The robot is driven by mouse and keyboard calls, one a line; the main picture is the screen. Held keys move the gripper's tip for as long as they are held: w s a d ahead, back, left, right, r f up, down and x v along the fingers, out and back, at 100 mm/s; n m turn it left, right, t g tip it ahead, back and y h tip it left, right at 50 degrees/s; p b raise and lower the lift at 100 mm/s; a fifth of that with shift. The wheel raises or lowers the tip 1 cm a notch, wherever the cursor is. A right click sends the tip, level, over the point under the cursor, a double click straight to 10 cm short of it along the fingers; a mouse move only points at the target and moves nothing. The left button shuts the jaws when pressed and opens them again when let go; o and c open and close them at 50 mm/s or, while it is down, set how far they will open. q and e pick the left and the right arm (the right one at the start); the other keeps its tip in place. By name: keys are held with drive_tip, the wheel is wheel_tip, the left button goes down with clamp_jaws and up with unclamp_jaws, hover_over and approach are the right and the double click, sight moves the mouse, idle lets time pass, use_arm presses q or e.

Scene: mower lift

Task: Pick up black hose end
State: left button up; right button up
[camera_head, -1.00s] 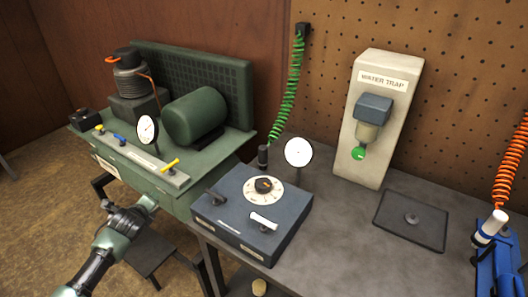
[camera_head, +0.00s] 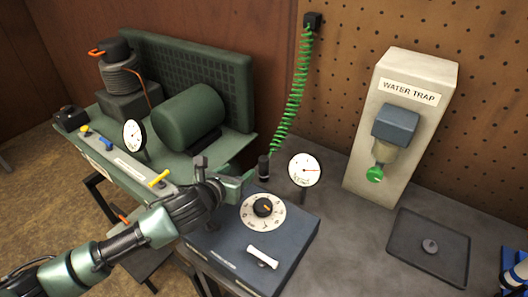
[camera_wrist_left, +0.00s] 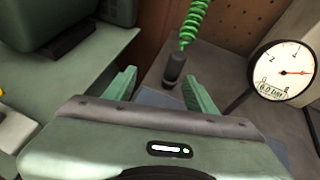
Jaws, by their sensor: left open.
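The black hose end (camera_head: 264,167) is a short dark cylinder at the bottom of the green coiled hose (camera_head: 295,95). It stands upright at the back edge of the blue-grey box. In the left wrist view the black hose end (camera_wrist_left: 174,68) shows ahead, between and beyond the fingertips. My left gripper (camera_head: 238,180) is open and empty, just left of the hose end in the head view. In the wrist view its two green fingers (camera_wrist_left: 160,84) are spread apart, and no contact with the hose end shows.
A round gauge (camera_head: 305,170) stands close to the right of the hose end. The blue-grey box (camera_head: 225,252) with a dial lies below my gripper. The green compressor (camera_head: 190,117) is at left. The water trap (camera_head: 408,92) and a dark tray (camera_head: 412,255) are at right.

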sight(262, 163)
use_arm(q)
drive_tip(key=d, duration=0.1)
drive_tip(key=w, duration=0.1)
drive_tip(key=d+m, duration=0.1)
drive_tip(key=shift+w+d+f+h, duration=0.15)
drive_tip(key=shift+d+f+h, duration=0.15)
drive_tip(key=shift+d+f, duration=0.05)
drive_tip(key=x, duration=0.4)
drive_tip(key=shift+w+d+f+p, duration=0.15)
drive_tip(key=shift+p, duration=0.15)
drive_tip(key=x, duration=0.4)
drive_tip(key=shift+d, duration=0.3)
drive_tip(key=shift+w+d+f, duration=0.15)
drive_tip(key=shift+w+f, duration=0.05)
drive_tip(key=shift+f, duration=0.05)
drive_tip(key=shift+c, duration=1)
drive_tip(key=shift+r, duration=0.1)
clamp_jaws()
use_arm(e)
drive_tip(key=shift+w+r, duration=0.2)
drive_tip(key=shift+r, duration=0.35)
